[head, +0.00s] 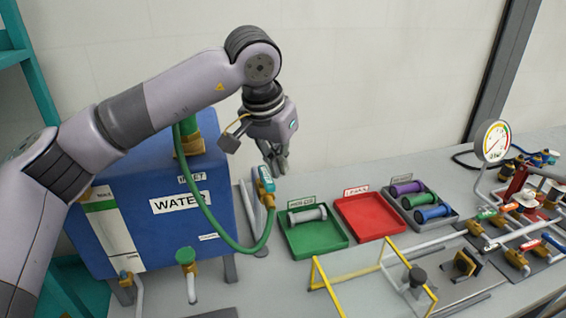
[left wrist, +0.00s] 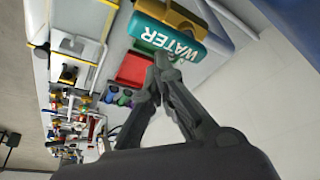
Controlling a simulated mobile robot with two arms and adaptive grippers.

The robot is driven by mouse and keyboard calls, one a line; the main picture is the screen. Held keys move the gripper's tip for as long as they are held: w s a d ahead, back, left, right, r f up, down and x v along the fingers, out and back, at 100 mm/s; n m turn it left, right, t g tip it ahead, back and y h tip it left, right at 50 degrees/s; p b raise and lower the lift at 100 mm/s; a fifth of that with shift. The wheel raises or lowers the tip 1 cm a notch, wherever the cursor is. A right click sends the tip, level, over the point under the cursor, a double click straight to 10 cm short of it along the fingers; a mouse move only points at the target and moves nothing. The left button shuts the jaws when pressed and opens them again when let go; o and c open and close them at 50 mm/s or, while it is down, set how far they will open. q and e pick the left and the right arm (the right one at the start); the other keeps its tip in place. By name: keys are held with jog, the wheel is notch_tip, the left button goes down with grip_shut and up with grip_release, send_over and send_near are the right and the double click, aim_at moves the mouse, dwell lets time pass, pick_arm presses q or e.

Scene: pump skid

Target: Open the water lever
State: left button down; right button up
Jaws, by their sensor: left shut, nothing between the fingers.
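The water lever (head: 266,178) is a teal handle on a brass valve, at the right side of the blue water tank (head: 165,215). In the left wrist view the lever (left wrist: 168,38) is large, with WATER in white letters. My left gripper (head: 277,168) is shut and empty, pointing down just right of the lever. In the left wrist view its closed fingertips (left wrist: 160,62) are beside the lever's edge; I cannot tell whether they touch it. My right gripper is not in view.
A green hose (head: 228,243) loops below the lever. A green tray (head: 317,237), a red tray (head: 368,217) and a dark tray (head: 443,219) stand to the right. A yellow frame (head: 322,281) and valve piping (head: 511,257) occupy the right front.

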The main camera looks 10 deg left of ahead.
aim_at(270, 182)
pick_arm(q)
jog(key=v, duration=1.2)
